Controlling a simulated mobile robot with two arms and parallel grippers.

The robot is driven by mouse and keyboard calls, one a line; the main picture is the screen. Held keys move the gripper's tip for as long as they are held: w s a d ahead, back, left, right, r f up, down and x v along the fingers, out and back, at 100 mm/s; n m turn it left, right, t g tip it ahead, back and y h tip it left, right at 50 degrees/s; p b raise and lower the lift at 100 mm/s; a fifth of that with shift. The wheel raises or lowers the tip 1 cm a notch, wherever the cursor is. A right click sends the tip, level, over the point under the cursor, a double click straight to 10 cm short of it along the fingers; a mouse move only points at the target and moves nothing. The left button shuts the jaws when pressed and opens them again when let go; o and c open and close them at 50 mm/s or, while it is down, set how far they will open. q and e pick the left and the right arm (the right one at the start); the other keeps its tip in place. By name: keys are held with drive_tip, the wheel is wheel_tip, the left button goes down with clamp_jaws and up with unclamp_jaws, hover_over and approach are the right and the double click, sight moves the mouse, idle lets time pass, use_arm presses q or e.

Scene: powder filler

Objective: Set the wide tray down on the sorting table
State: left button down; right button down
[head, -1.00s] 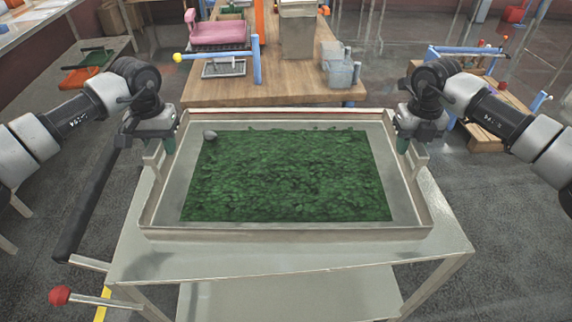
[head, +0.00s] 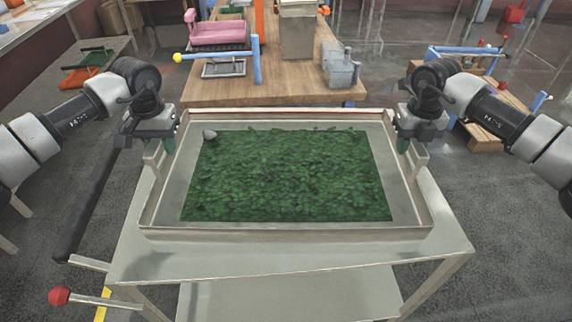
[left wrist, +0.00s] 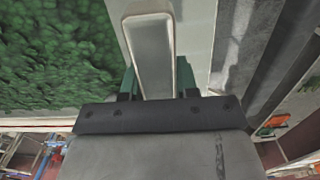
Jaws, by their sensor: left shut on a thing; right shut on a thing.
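The wide tray (head: 285,234) is a pale, shallow metal tray with a layer of green leafy material (head: 290,175) in it. A small grey stone-like lump (head: 209,135) lies at its far left corner. My left gripper (head: 167,147) is shut on the tray's left handle, which shows between its green fingers in the left wrist view (left wrist: 153,60). My right gripper (head: 404,146) is shut on the right handle. The tray looks level over a pale metal table (head: 290,262); I cannot tell whether it touches the top. Which table is the sorting table is not marked.
A wooden table (head: 300,93) stands just beyond the tray, with a pink-topped device (head: 218,33), a blue post (head: 256,62) and a grey metal container (head: 342,68) on it. A red-knobbed lever (head: 60,296) sticks out at the lower left.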

use_arm(q)
drive_tip(key=shift+r, duration=0.25)
use_arm(e)
drive_tip(key=shift+r, duration=0.25)
use_arm(q)
drive_tip(key=shift+w, duration=0.15)
use_arm(e)
drive_tip(key=shift+w, duration=0.15)
